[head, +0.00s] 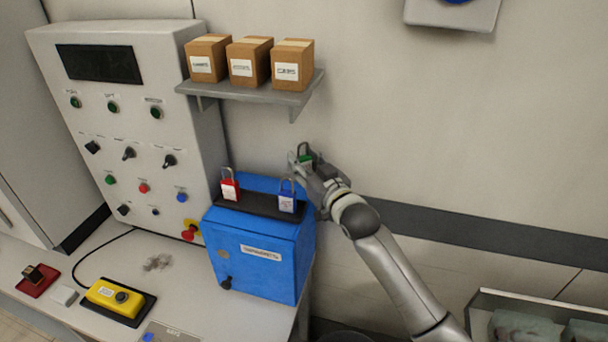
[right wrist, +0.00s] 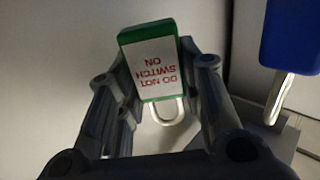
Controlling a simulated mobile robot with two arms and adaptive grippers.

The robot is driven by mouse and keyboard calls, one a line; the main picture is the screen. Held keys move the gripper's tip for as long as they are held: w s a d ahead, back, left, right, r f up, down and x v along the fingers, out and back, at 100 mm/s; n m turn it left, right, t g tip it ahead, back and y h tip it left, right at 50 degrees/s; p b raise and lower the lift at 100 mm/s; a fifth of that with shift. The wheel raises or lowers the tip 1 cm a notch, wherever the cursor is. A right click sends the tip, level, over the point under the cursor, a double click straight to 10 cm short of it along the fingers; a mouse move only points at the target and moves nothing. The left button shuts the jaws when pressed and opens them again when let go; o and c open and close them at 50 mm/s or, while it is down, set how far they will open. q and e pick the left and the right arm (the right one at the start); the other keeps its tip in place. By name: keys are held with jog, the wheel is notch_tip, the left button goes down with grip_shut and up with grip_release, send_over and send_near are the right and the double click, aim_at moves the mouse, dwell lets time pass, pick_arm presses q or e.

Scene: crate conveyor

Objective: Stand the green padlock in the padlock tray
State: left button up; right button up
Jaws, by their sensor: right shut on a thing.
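The green padlock (head: 306,158) is in my right gripper (head: 303,166), up at the right end of the blue box and partly hidden by the fingers. In the right wrist view, the green padlock (right wrist: 149,62) shows a white label reading "DO NOT SWITCH ON", upside down, with its shackle toward the bottom. The right gripper's fingers (right wrist: 155,100) are on both sides of it. The black padlock tray (head: 257,206) lies on top of the blue box. A red padlock (head: 230,188) and a blue padlock (head: 287,200) stand upright in it. My left gripper is out of view.
The blue box (head: 262,277) stands on the bench beside the grey control panel (head: 120,190). A shelf (head: 250,86) with cardboard boxes (head: 249,63) is on the wall above. A yellow button box (head: 118,296) lies at front left. An open crate (head: 540,299) is at lower right.

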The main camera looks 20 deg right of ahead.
notch_tip(320, 180, down, 4)
jog(key=shift+f, duration=0.1)
jog(key=shift+w+p, duration=0.15)
jog(key=shift+p, duration=0.35)
jog(key=shift+f, duration=0.3)
jog(key=shift+f, duration=0.15)
jog(key=o, duration=0.8)
jog(key=shift+c, duration=0.2)
